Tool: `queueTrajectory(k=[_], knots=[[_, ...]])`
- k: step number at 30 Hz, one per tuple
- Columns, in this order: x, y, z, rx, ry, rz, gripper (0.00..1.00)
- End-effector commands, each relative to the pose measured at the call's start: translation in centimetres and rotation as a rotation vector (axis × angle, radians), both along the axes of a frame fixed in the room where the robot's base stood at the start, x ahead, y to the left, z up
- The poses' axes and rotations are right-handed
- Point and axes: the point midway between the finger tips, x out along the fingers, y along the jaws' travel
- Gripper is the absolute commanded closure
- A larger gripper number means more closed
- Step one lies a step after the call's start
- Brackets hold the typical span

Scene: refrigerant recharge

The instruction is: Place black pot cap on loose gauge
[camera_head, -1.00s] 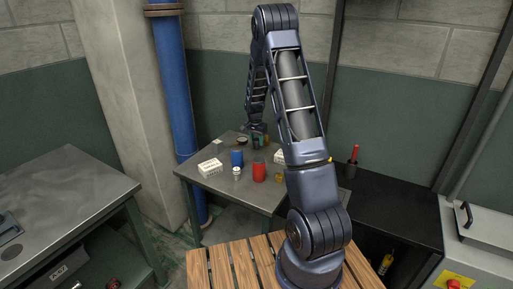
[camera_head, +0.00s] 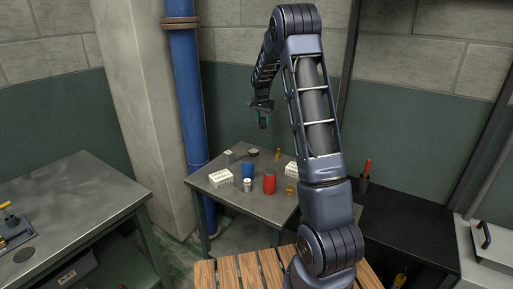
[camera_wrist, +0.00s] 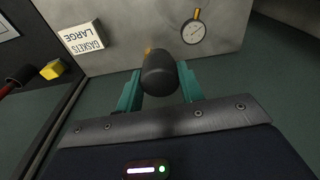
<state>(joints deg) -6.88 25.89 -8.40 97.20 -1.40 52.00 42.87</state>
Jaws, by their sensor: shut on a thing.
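My gripper (camera_head: 263,120) is raised above the back of the grey metal table. In the wrist view its teal fingers (camera_wrist: 160,90) are shut on the black pot cap (camera_wrist: 159,73), a dark rounded piece. The cap cannot be made out clearly in the head view. The loose gauge (camera_wrist: 194,30), with a round white dial and a yellow-orange stem, lies on the table beyond the cap, a little right of it in the wrist view. It appears as a small round thing (camera_head: 253,151) in the head view. Cap and gauge are apart.
A white box marked GASKETS LARGE (camera_wrist: 82,37) lies left of the gauge in the wrist view.

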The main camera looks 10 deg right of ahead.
Motion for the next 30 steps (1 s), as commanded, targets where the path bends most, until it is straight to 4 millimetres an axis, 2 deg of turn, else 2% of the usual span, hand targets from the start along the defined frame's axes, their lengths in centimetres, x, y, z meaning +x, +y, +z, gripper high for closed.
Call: queueTrajectory(k=[1,6,9,14,17,20,30], knots=[[1.6,0.6,0.2,0.000,-0.001,0.014,0.85],[5.9,2.5,1.1,0.001,-0.001,0.058,0.85],[7.6,3.2,1.4,0.001,0.000,0.076,0.85],[8.9,3.9,1.5,0.001,0.000,0.091,0.85],[9.1,4.0,0.3,0.001,0.003,0.093,0.85],[9.0,3.9,-1.6,0.001,0.003,0.093,0.85],[9.0,3.9,-9.1,0.002,0.002,0.092,0.85]])
